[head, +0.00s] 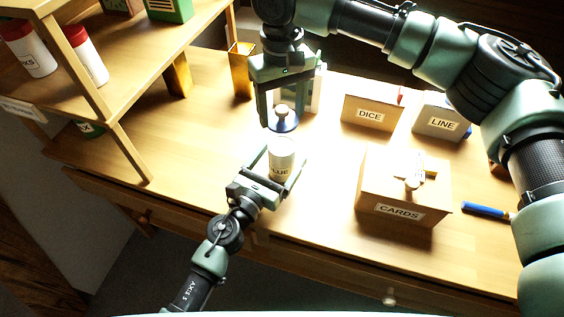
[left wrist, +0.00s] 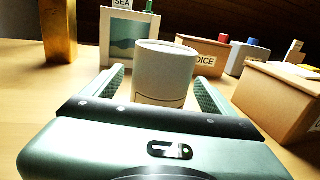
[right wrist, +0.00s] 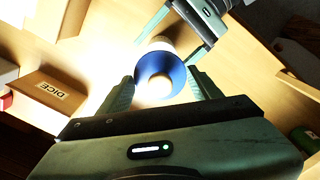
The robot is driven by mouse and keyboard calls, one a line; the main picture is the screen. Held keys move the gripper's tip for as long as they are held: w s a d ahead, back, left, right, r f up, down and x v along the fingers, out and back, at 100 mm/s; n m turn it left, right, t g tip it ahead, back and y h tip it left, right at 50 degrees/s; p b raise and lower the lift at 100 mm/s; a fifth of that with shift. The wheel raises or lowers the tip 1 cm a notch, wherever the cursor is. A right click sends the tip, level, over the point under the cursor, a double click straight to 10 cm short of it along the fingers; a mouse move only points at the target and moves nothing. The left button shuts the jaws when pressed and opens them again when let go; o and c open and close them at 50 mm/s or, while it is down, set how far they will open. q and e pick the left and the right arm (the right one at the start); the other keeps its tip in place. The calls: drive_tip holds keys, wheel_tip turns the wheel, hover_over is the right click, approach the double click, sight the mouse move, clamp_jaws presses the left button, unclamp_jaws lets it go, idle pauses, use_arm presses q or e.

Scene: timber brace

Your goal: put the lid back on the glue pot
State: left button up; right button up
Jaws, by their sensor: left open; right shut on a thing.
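The white glue pot (head: 281,163) stands upright on the table, its top uncovered. In the left wrist view the pot (left wrist: 163,72) is between the fingers of my left gripper (head: 279,166), which is open around it with gaps at the sides. My right gripper (head: 282,119) is shut on the blue lid (head: 284,125) with its pale knob, held above the table. In the right wrist view the lid (right wrist: 160,74) is between the fingertips and hides part of the pot (right wrist: 160,44) below. The lid is apart from the pot, but their exact alignment is unclear.
A CARDS box (head: 370,205) stands to the right, with a DICE box (head: 361,116) and LINE box (head: 440,128) behind. A SEA picture frame (left wrist: 113,45) is close behind the pot. Wooden shelves (head: 112,100) stand left. The table between shelves and pot is clear.

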use_arm(q)
drive_tip(key=shift+w+d, duration=0.3)
drive_tip(key=shift+w, duration=0.2)
clamp_jaws()
use_arm(e)
hover_over(282, 146)
drive_tip(key=shift+w+f, duration=0.1)
drive_tip(key=shift+f, duration=2.35)
drive_tip(key=shift+f, duration=0.9)
drive_tip(key=shift+f, duration=0.6)
